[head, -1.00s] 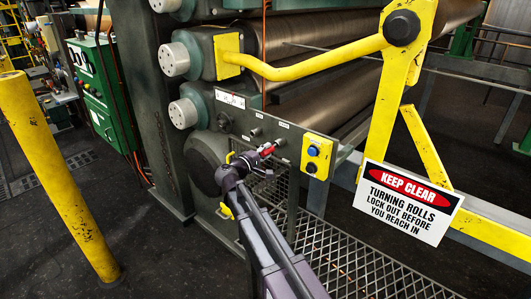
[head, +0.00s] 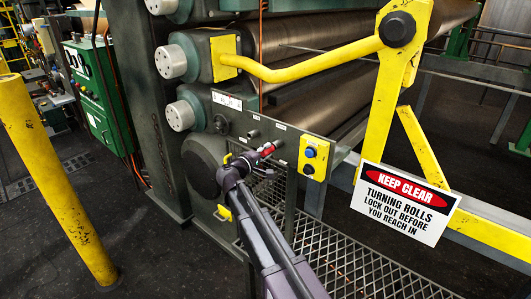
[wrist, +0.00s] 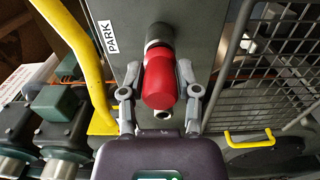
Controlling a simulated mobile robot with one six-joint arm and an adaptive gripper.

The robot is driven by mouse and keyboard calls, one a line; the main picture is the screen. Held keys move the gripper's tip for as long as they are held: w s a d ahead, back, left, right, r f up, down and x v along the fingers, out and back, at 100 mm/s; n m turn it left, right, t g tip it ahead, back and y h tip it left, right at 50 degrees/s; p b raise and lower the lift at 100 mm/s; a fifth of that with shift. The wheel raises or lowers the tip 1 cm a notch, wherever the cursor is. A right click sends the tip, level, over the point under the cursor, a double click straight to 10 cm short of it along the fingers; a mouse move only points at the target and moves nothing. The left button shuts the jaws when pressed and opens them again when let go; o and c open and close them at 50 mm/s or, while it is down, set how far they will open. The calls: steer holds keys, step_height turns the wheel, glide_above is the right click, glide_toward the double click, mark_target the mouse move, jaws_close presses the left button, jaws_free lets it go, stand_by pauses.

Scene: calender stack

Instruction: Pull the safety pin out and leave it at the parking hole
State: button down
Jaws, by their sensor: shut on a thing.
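The safety pin shows as a red grip (wrist: 159,82) in the wrist view, between the two fingers of my gripper (wrist: 160,95), which is shut on it. A dark round collar (wrist: 159,35) sits directly behind the grip, against the grey panel. A white PARK label (wrist: 107,37) is beside this collar. The pin's shaft and the parking hole are hidden, so I cannot tell how deep the pin sits. In the head view, my gripper (head: 258,155) is at the panel (head: 235,113), left of the yellow button box (head: 314,158).
Wire mesh (wrist: 279,60) and a yellow handle (wrist: 250,138) are close by in the wrist view. A yellow bar (head: 300,70) crosses above the panel. A KEEP CLEAR sign (head: 405,203) hangs at the right, and a yellow post (head: 55,180) stands at the left.

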steer(key=shift+w+d, duration=0.25)
steer(key=shift+w, duration=0.05)
steer(key=shift+c, duration=1.2)
jaws_free()
steer(key=shift+o, duration=1.2)
steer(key=shift+s+a, duration=0.1)
steer(key=shift+s, duration=0.05)
steer(key=shift+v, duration=3.3)
